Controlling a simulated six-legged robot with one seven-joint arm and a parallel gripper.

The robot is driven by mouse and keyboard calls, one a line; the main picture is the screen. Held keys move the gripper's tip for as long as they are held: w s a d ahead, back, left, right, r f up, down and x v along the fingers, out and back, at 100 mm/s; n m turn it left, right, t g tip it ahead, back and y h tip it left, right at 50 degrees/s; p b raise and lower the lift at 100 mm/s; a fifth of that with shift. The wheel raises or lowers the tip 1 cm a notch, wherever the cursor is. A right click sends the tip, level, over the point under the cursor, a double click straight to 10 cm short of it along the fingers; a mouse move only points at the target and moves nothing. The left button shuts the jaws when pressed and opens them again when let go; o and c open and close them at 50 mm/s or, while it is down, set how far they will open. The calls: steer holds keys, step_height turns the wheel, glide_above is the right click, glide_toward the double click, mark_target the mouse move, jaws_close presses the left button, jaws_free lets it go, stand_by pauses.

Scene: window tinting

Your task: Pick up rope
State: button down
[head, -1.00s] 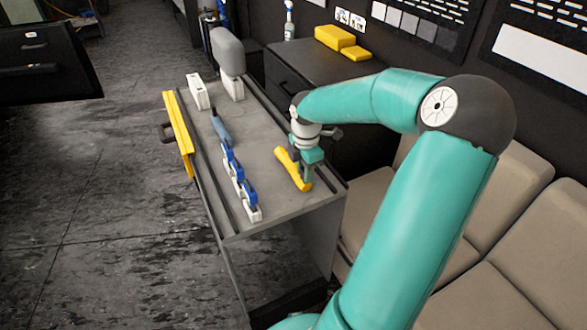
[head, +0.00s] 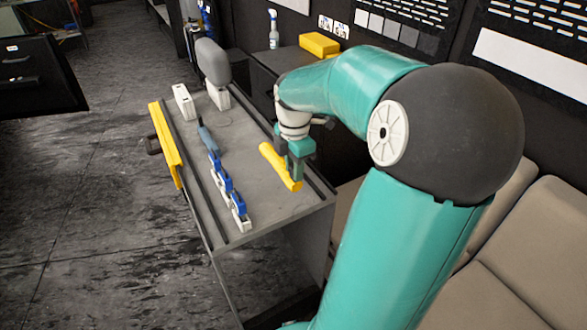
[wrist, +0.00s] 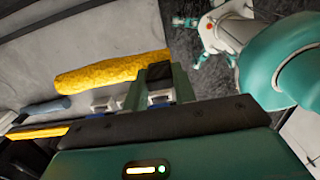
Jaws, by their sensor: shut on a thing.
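The rope is a thick yellow roll (head: 272,156) at the right side of the grey cart top. It also shows in the wrist view as a rough yellow cylinder (wrist: 108,73) reaching from the fingers to the left. My gripper (head: 292,172) points down at the rope's near half and is shut on it. In the wrist view the dark fingertips (wrist: 160,82) are at the rope's right end. I cannot tell whether the rope touches the cart top or is a little above it.
The cart top (head: 240,130) also holds a row of blue and white clamps (head: 226,186), a blue-grey tool (head: 208,139) and white blocks (head: 184,101). A yellow bar (head: 165,145) lines its left edge. Beige seats (head: 515,240) stand at right.

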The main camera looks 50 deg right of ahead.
steer(key=s+a+r, duration=0.3)
steer(key=s+a, duration=0.2)
steer(key=s, duration=0.1)
steer(key=shift+a+r, duration=0.25)
steer(key=shift+a, duration=0.15)
stand_by(0.4)
